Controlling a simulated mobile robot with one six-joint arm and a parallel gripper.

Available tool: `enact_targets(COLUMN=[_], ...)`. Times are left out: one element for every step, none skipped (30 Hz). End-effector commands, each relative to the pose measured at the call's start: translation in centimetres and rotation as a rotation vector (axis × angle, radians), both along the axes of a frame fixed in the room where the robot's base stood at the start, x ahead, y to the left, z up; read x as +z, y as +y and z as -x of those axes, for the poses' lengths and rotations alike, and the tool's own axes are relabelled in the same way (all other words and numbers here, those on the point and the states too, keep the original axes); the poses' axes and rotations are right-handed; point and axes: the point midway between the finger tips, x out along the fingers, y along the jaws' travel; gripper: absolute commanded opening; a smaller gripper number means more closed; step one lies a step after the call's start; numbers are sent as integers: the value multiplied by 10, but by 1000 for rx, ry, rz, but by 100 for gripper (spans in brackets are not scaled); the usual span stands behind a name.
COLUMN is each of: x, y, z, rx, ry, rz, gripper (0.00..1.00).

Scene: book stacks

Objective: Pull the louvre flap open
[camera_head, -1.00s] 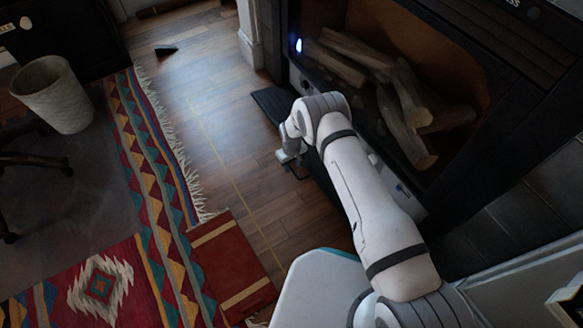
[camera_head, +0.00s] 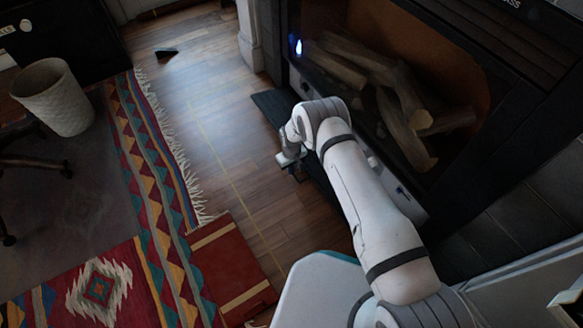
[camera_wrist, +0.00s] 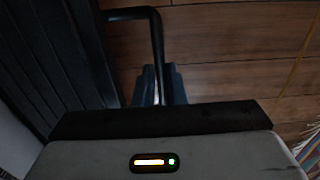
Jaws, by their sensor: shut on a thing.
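The louvre flap (camera_wrist: 62,50) is a dark, slatted panel on the left of the wrist view. In the head view its dark panel (camera_head: 272,106) sticks out low along the fireplace front, above the floor, partly hidden by my arm. A black bar handle (camera_wrist: 157,38) stands off the panel and bends down between my fingers. My gripper (camera_wrist: 160,86) is shut on this handle. In the head view my gripper (camera_head: 291,161) is small and low beside the flap, and its fingertips are hard to make out.
The fireplace (camera_head: 470,70) with several logs (camera_head: 400,120) is behind the flap. Wooden floor (camera_head: 225,150) lies open to the left. A patterned rug (camera_head: 160,190), a red book-like panel (camera_head: 232,268) and a white bin (camera_head: 55,98) are farther left.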

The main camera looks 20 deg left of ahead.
Motion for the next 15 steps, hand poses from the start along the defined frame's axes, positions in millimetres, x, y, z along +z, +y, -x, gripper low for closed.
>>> enact_targets(x=[0,0,0,0,0,0,2,4,8,12,16,23,28,32,36], y=[0,0,0,0,0,0,0,0,0,-1,-2,-2,-3,-5,-6], z=[0,0,0,0,0,0,0,0,0,0,0,1,1,2,2], rx=[-2,-2,-2,-2,-2,-2,-2,-2,-3,-3,-3,-3,-3,-4,-4], ry=[0,0,0,0,0,0,0,0,-1,-1,0,-1,-1,0,0], rz=[0,0,0,0,0,0,0,0,-1,-1,0,-1,-1,0,0], gripper=[0,0,0,0,0,0,0,0,0,0,0,0,0,0,0])
